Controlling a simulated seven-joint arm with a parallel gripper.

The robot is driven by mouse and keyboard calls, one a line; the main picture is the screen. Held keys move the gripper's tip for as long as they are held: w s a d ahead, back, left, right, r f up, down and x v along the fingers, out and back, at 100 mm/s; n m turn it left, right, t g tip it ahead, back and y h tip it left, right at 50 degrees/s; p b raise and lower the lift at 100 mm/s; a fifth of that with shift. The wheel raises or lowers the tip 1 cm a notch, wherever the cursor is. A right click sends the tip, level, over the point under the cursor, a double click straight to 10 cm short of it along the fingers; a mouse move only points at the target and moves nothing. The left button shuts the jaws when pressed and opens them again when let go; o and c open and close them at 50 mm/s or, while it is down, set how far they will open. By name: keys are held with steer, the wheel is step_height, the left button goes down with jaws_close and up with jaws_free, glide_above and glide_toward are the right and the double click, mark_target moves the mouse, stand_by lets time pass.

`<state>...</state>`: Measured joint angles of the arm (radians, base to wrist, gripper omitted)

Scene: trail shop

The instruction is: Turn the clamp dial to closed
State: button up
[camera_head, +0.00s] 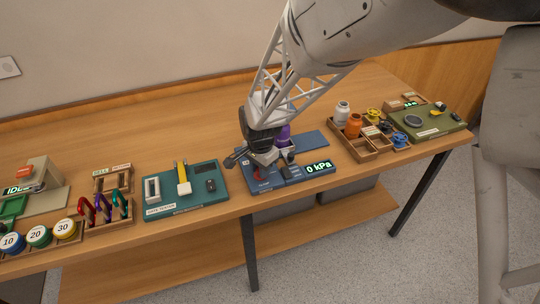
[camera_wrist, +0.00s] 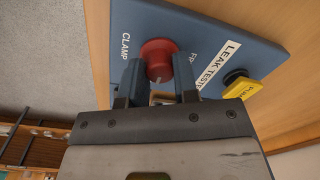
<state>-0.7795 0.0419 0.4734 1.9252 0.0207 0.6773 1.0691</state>
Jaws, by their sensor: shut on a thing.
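The leak tester (camera_head: 292,181) is a blue board near the table's front edge, with a lit display (camera_head: 317,168) reading 0 kPa. My gripper (camera_head: 262,165) is over its left part. In the wrist view, a red round dial (camera_wrist: 158,50) sits beside the printed word CLAMP. My gripper (camera_wrist: 160,80) is shut on this dial, one dark finger on each side. The dial's lower part and some print to its right are hidden by the fingers. I cannot tell the dial's setting. A yellow tag (camera_wrist: 240,90) and a dark knob are at the board's right.
A purple bottle (camera_head: 282,136) stands behind my gripper. A teal board (camera_head: 210,203) with a yellow-handled part lies to the left. A wooden tray (camera_head: 362,153) with bottles and valves is to the right. Bare table lies behind the teal board.

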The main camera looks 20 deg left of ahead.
stand_by(0.4)
steer(key=o, duration=0.9)
steer(key=shift+o, duration=0.2)
steer(key=shift+r, duration=0.1)
steer(key=shift+d+r, duration=0.1)
steer(key=shift+r, duration=3.75)
